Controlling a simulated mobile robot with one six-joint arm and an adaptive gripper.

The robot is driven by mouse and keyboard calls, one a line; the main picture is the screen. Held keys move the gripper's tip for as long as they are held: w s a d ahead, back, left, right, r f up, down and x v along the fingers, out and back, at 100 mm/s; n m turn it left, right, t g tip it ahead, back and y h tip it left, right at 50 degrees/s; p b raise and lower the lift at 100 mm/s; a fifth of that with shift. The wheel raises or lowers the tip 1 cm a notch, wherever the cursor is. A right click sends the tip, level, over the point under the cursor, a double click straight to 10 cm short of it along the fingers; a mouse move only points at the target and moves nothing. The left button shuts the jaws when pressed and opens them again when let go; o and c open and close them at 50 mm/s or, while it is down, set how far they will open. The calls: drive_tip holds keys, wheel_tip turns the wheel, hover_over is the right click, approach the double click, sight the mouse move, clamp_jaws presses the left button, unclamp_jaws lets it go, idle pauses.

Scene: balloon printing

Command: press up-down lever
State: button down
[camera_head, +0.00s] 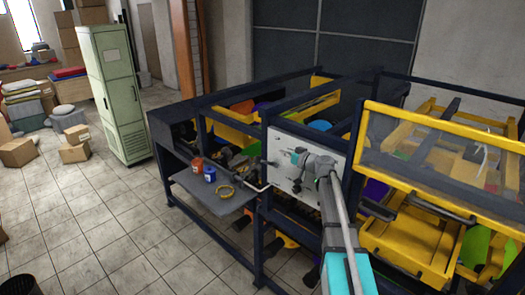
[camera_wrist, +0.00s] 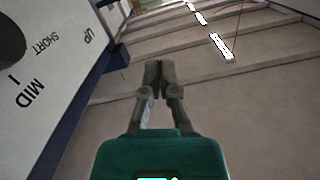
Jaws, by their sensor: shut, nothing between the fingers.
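The white control panel (camera_head: 279,150) of the machine faces the room in the head view, partly hidden by my arm. It also fills the left of the wrist view (camera_wrist: 60,60), with the words UP, SHORT and MID.
A dark round part (camera_wrist: 8,45) is on the panel. A yellow-framed clear guard (camera_head: 440,145) stands right. Floor at left is open.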

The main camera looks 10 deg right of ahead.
idle(0.4)
drive_tip(key=b, duration=0.1)
hover_over(266, 163)
drive_tip(key=s+a, duration=0.1)
drive_tip(key=s, duration=0.2)
drive_tip(key=shift+s+a+f+b, duration=0.1)
drive_tip(key=shift+a+f+b, duration=0.15)
drive_tip(key=shift+f+b, duration=0.45)
drive_tip(key=shift+s+a+f+b, duration=0.1)
drive_tip(key=shift+a+f+b, duration=0.1)
drive_tip(key=shift+f+b, duration=0.5)
drive_tip(key=shift+a+f+b, duration=0.25)
drive_tip(key=shift+f+b, duration=0.2)
drive_tip(key=shift+f, duration=0.45)
drive_tip(key=shift+a, duration=0.1)
